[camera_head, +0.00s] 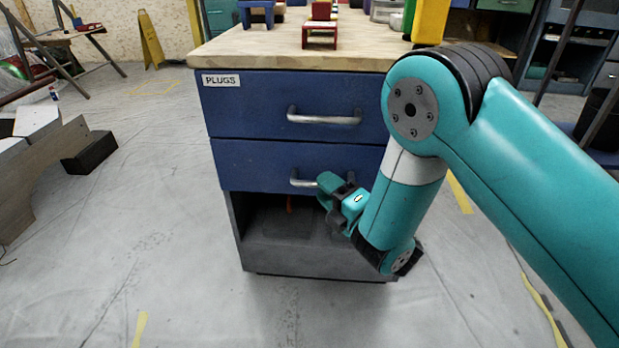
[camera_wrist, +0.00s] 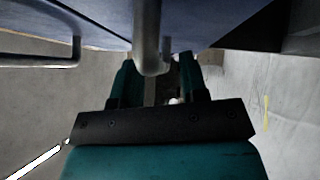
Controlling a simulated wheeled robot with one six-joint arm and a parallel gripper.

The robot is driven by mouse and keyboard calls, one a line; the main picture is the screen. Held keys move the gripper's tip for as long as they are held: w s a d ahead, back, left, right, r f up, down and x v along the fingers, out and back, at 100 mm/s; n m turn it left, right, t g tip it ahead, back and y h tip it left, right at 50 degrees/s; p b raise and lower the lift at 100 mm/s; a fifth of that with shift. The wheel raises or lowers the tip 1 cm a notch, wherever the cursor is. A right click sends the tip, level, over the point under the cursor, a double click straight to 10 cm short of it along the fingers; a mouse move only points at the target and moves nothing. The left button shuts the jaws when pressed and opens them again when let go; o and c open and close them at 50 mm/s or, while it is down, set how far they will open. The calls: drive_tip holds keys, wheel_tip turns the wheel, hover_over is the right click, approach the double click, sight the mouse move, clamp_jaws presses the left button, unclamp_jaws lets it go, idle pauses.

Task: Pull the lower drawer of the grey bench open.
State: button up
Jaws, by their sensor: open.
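The grey bench (camera_head: 315,258) has a wooden top and two blue drawers. The lower drawer (camera_head: 245,163) sits flush under the upper drawer (camera_head: 240,100) and looks closed. Its metal handle (camera_head: 303,183) is partly hidden behind my gripper (camera_head: 325,188), which is at the handle's right part. In the wrist view, a metal bar (camera_wrist: 147,35) runs down to between the two fingers of my gripper (camera_wrist: 156,75). The fingers are apart, one on each side of the bar's end. I cannot tell whether either touches it.
A second metal bar (camera_wrist: 40,61) shows at the left of the wrist view. Red (camera_head: 319,36) and yellow (camera_head: 430,22) things stand on the top.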

drive_tip(key=shift+w+a, duration=0.4)
drive_tip(key=shift+a, duration=0.05)
clamp_jaws()
drive_tip(key=shift+s, duration=0.1)
